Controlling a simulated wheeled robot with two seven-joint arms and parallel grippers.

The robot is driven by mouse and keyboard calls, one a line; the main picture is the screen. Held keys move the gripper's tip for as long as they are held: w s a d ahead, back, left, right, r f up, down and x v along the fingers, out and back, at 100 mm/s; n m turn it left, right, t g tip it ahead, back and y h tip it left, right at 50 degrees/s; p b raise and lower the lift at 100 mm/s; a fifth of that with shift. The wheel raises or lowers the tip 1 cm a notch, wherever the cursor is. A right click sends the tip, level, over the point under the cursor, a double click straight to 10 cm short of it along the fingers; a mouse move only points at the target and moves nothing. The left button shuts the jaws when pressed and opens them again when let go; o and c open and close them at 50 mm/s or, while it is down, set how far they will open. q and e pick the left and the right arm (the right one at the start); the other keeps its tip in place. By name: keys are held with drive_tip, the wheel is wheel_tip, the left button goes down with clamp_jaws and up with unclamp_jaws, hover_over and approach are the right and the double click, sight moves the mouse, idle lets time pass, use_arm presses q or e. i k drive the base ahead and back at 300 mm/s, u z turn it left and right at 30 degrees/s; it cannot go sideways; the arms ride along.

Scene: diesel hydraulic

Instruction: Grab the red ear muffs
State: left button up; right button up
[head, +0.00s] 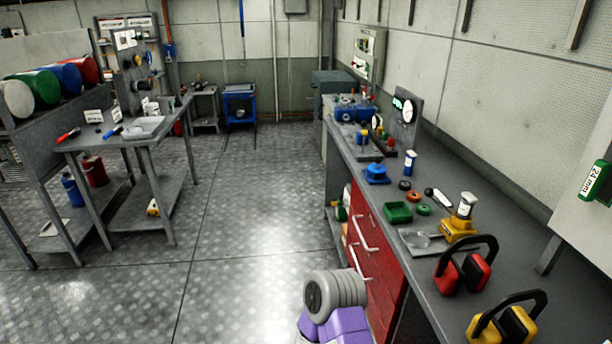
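The red ear muffs (477,274) stand on the grey workbench at the right, near its front edge. Their black headband arches over the top, and the two red cups with black pads face each other. Neither of my grippers is in the head view. A grey and purple part at the bottom middle looks like part of my own body, to the left of the bench. Nothing is touching the ear muffs.
The workbench (528,236) runs along the right wall, over red drawers (368,262). Yellow ear muffs (516,324) stand nearer than the red ones. A yellow tool (458,230) and green tray (398,212) lie beyond. The floor (240,230) left of the bench is clear.

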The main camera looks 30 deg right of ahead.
sight(476, 273)
drive_tip(key=i, duration=2.6)
drive_tip(key=z, duration=3.9)
drive_tip(key=i, duration=0.4)
